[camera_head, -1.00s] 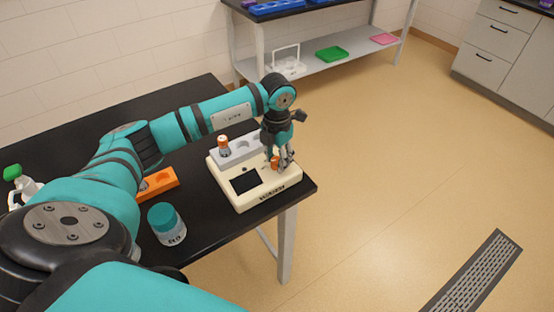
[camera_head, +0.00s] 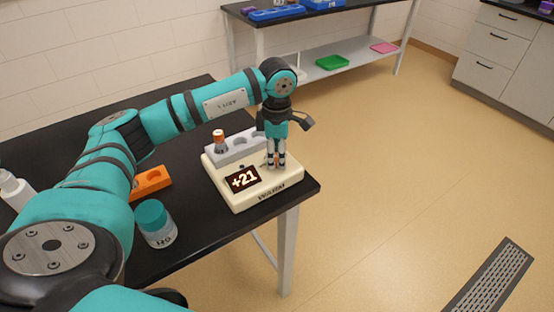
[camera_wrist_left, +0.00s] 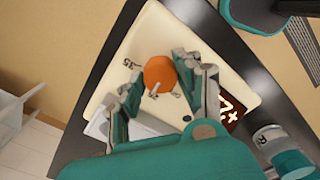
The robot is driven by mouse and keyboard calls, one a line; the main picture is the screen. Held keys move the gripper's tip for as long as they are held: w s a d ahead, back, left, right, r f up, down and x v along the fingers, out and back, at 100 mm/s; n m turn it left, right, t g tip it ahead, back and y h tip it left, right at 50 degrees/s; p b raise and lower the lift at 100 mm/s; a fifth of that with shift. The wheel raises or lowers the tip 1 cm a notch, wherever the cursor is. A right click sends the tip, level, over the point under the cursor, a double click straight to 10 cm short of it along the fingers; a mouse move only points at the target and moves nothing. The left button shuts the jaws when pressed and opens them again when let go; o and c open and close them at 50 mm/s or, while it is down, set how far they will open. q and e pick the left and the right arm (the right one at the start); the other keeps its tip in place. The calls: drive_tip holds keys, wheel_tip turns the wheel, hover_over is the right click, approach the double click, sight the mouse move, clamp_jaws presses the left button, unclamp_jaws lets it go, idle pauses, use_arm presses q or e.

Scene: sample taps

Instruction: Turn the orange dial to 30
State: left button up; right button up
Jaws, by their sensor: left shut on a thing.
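The cream device (camera_head: 240,203) sits near the right corner of the black table. My left gripper (camera_head: 277,163) points down over the device and is shut on the dial, one finger on each side, as the left wrist view also shows (camera_wrist_left: 160,76). My right gripper is not in view.
A grey holder (camera_head: 240,150) with an orange-capped vial (camera_head: 219,141) is at the device's back. A teal-lidded jar (camera_head: 155,224) and an orange rack (camera_head: 153,181) stand left of it. Open floor lies right of the table (camera_head: 310,187).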

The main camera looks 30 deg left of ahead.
sight(277, 157)
use_arm(q)
drive_tip(key=m+b, duration=0.1)
drive_tip(key=m, duration=0.2)
drive_tip(key=shift+b, duration=0.3)
drive_tip(key=shift+m+b, duration=0.5)
drive_tip(key=shift+m, duration=0.9)
drive_tip(key=o, duration=1.2)
drive_tip(key=shift+c, duration=0.2)
drive_tip(key=shift+r, duration=0.1)
wheel_tip(277, 157, up, 12)
